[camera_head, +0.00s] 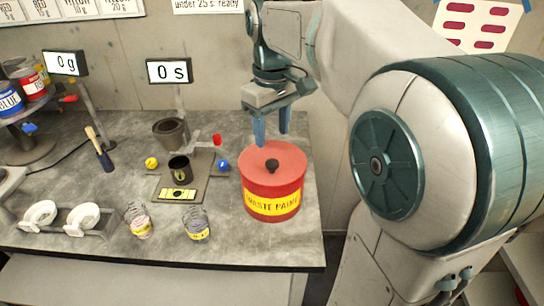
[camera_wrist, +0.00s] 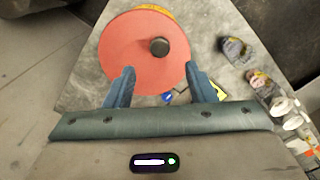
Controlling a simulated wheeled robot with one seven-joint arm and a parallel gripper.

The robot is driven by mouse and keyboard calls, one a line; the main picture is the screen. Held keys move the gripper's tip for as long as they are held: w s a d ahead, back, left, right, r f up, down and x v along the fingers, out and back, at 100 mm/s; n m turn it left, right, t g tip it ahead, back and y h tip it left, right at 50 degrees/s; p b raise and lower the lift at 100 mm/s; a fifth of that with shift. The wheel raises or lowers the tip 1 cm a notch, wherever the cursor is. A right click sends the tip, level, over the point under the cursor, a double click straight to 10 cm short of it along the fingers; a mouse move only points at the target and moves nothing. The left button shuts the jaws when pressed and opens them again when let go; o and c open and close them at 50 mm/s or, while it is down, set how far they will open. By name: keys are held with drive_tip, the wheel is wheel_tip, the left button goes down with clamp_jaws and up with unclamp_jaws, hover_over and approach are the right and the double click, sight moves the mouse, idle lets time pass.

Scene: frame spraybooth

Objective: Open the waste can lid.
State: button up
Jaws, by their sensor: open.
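The red waste can (camera_head: 272,190) with a yellow "WASTE PAINT" label stands at the right end of the grey bench. Its red lid (camera_head: 290,160) sits on top, with a dark round knob (camera_head: 272,165) in the middle. In the wrist view the lid (camera_wrist: 125,50) and knob (camera_wrist: 159,47) lie beyond the fingertips. My gripper (camera_head: 271,143) is open and empty, its two blue fingers pointing down above the back part of the lid. In the wrist view the gripper (camera_wrist: 164,75) spans the lid's near edge. I cannot tell whether the fingertips touch the lid.
Left of the can stand a dark cup (camera_head: 179,167) on a stand, a grey pot (camera_head: 169,133) and a blue ball (camera_head: 223,165). A "0 s" display (camera_head: 169,71) stands behind. The bench (camera_head: 275,245) is clear in front of the can.

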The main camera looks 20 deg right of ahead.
sight(272, 162)
wheel_tip(272, 162, down, 8)
idle(0.4)
drive_tip(key=shift+r, duration=0.1)
clamp_jaws()
